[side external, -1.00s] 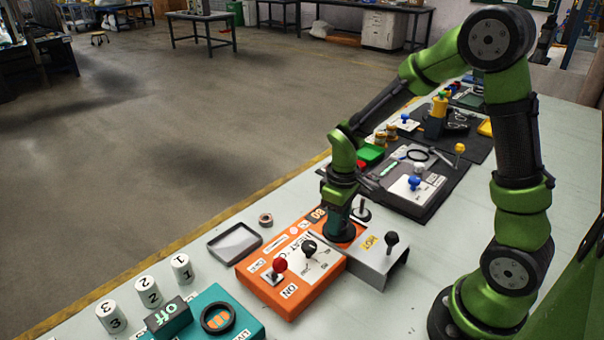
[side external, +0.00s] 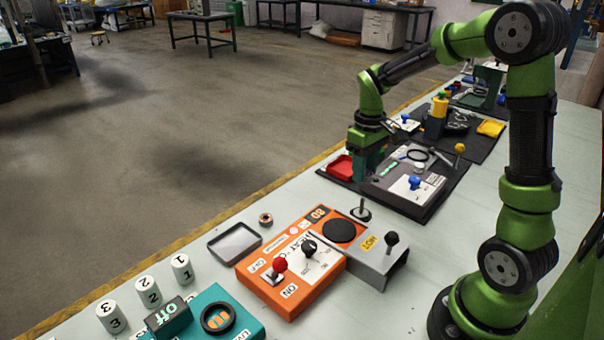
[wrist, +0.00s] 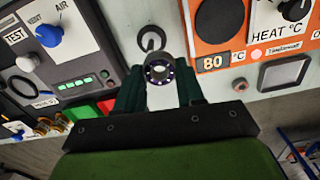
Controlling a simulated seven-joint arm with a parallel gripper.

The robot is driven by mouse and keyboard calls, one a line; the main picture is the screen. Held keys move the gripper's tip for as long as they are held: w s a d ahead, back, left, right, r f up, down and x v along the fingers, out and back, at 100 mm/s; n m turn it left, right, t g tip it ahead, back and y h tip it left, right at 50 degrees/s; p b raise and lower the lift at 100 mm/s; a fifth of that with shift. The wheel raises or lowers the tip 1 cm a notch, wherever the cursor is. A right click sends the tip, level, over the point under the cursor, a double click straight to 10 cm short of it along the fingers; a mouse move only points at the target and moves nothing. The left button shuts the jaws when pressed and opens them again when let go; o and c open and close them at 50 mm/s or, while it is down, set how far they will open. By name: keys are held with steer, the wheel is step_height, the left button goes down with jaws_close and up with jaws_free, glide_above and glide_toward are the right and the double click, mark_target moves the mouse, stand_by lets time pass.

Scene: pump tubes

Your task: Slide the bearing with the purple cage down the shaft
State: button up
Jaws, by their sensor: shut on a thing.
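The bearing with the purple cage (wrist: 159,71) is between the fingertips of my gripper (wrist: 160,82) in the wrist view, with purple dots around its ring. My gripper is shut on it. The shaft (side external: 362,205) stands upright on a round dark base beside the orange heater. In the wrist view the shaft's base (wrist: 152,38) shows just beyond the bearing, and the bearing is apart from it. In the side view my gripper (side external: 366,178) is above the table, past the shaft, near the red tray. The bearing is hidden there.
The orange heater (side external: 285,290) with its black disc (side external: 342,231) and knobs stands in front of the shaft. A grey box (side external: 420,180) with levers is beyond it. A grey tray (side external: 235,243) and a small ring (side external: 265,219) lie to the left.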

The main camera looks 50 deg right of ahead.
steer(key=shift+w+d, duration=0.1)
steer(key=shift+d, duration=0.7)
steer(key=shift+w+d, duration=0.15)
steer(key=shift+w, duration=0.1)
steer(key=shift+f, duration=2.85)
steer(key=shift+f, duration=1.35)
steer(key=o, duration=1.2)
steer(key=shift+o, duration=0.2)
